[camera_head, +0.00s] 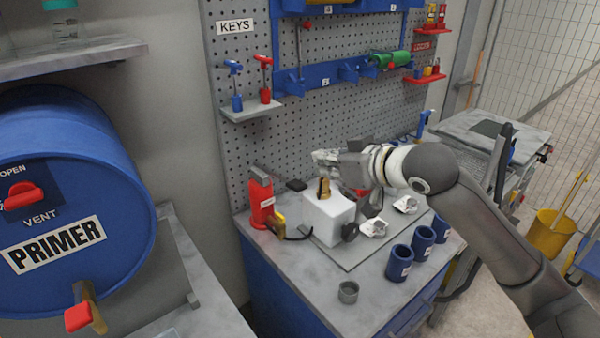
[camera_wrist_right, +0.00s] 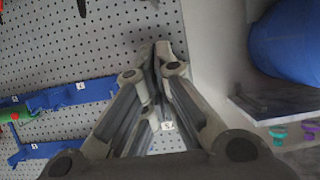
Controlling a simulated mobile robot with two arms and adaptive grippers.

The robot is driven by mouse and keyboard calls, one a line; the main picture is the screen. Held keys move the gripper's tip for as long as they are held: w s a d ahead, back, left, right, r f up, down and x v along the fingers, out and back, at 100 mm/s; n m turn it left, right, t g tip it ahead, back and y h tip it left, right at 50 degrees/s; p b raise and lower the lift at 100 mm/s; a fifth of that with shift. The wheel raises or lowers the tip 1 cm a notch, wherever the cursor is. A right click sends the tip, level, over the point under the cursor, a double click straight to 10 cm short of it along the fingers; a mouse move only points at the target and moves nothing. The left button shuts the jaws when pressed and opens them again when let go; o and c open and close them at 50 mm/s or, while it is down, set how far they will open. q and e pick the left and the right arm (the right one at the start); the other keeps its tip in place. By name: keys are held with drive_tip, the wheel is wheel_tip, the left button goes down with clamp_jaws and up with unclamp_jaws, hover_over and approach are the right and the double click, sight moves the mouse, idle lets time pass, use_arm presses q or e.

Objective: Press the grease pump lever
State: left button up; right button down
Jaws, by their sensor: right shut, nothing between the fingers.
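The red device is not seen in that view. My left gripper is not in view.
Blue cups (camera_head: 400,263) stand at the bench's right front, and a small grey ring (camera_head: 348,292) lies near the front edge. A pegboard (camera_head: 330,100) with a key shelf (camera_head: 252,110) rises behind. A blue primer drum (camera_head: 75,190) is at left.

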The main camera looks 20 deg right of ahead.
drive_tip(key=shift+d+r, duration=0.1)
drive_tip(key=shift+r, duration=0.5)
drive_tip(key=shift+w, duration=0.15)
drive_tip(key=p, duration=0.3)
hover_over(300, 185)
wheel_tip(300, 185, down, 4)
drive_tip(key=shift+r, duration=0.25)
wheel_tip(300, 185, down, 3)
drive_tip(key=shift+w+f+p, duration=0.1)
drive_tip(key=shift+p, duration=0.65)
drive_tip(key=shift+f, duration=0.65)
